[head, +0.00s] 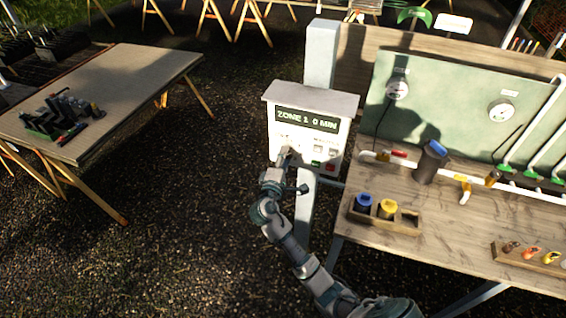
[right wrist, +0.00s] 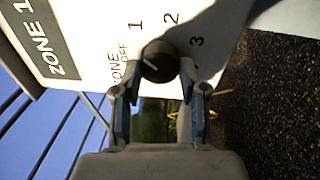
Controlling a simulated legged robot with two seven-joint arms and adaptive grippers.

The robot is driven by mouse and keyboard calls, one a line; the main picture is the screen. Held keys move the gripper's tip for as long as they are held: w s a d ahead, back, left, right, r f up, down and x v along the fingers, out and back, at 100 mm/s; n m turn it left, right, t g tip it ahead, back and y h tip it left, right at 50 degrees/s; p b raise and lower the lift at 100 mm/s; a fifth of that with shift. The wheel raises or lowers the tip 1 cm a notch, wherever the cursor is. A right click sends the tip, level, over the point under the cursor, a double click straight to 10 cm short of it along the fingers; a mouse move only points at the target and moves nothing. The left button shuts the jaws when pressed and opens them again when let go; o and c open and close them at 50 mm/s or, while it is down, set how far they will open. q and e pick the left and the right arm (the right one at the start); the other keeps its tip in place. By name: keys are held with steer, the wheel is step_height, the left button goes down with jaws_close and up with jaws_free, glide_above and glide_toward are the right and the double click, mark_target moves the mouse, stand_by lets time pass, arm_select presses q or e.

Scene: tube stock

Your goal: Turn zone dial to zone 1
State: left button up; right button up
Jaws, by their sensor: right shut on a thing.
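The white control box (head: 310,100) stands on a post left of the workbench, and its display (head: 307,120) reads "ZONE 1 0 MIN". The black zone dial (right wrist: 160,59) shows in the right wrist view, with OFF, 1, 2 and 3 printed around it. A short pale mark shows on its face; I cannot tell exactly which label it points to. My right gripper (head: 285,157) is at the box front and hides the dial in the head view. In the right wrist view its fingers (right wrist: 157,76) are shut on the dial from both sides. My left gripper is out of view.
The workbench (head: 410,235) at right holds a wooden holder, a dark cup (head: 431,162) and white piping. A table (head: 120,85) stands at left, with open gravel between.

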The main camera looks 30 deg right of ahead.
steer(key=shift+d+r+m+b, duration=0.1)
steer(key=shift+m+b, duration=0.6)
steer(key=shift+m, duration=0.4)
steer(key=o, duration=1.1)
steer(key=shift+o, duration=0.2)
steer(key=shift+d, duration=0.25)
steer(key=shift+f, duration=0.2)
steer(key=v, duration=1.1)
steer(key=shift+s+a, duration=0.2)
steer(key=shift+a, duration=0.2)
